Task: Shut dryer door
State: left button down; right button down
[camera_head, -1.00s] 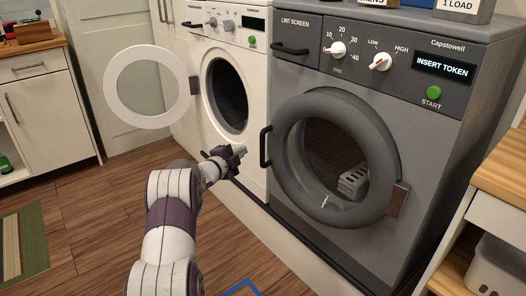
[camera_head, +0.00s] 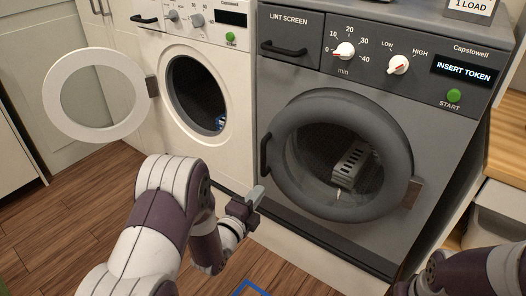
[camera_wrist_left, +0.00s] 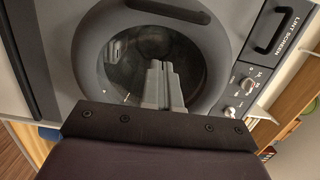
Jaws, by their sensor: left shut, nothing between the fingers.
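The dryer (camera_head: 300,82) is the grey machine on the right. Its round grey door (camera_head: 395,140) has a dark window, a handle (camera_head: 265,153) at its left and a hinge at its right. The door lies against or very close to the dryer front; I cannot tell whether it is latched. My left gripper (camera_head: 252,200) is shut and empty, in front of the dryer, below and left of the door. In the left wrist view its fingers (camera_wrist_left: 158,84) overlap the door ring (camera_wrist_left: 88,50); contact cannot be told. My right gripper is out of view; part of that arm shows lower right.
A white washer (camera_head: 235,70) stands left of the dryer, its round door (camera_head: 60,120) swung wide open to the left. A wooden counter (camera_head: 508,140) with a bin (camera_head: 495,225) below is at the right. Blue tape (camera_head: 247,288) marks the wooden floor.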

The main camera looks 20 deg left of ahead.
aim_at(285, 158)
pick_arm(q)
jog(key=b+x, duration=0.3)
jog(key=x, duration=0.9)
jog(key=shift+w+d, duration=0.25)
jog(key=shift+w, duration=0.05)
jog(key=shift+w+d+r, duration=0.1)
jog(key=shift+w+d, duration=0.05)
jog(key=shift+w, duration=0.4)
